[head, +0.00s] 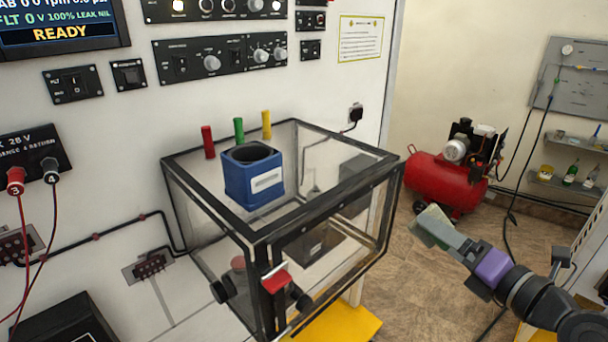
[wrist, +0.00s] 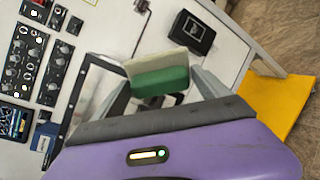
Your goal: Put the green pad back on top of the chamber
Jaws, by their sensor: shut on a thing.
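The chamber (head: 328,202) is a clear box with a black frame, standing against the white panel in the head view. A blue box (head: 254,178) with a pale label and an open dark top sits on its top. My gripper (head: 440,232) is right of the chamber, apart from it, out over the floor side. It is shut on the green pad (wrist: 160,80), which shows between the two fingers in the wrist view with a pale cream part along its far side. In the head view the pad (head: 432,224) is small, mostly its pale face showing.
Red (head: 208,142), green (head: 239,129) and yellow (head: 266,125) upright handles stand at the chamber's back edge. A red latch (head: 275,281) is on its front. A yellow step (head: 338,322) lies below. A red compressor (head: 440,180) stands on the floor behind my gripper.

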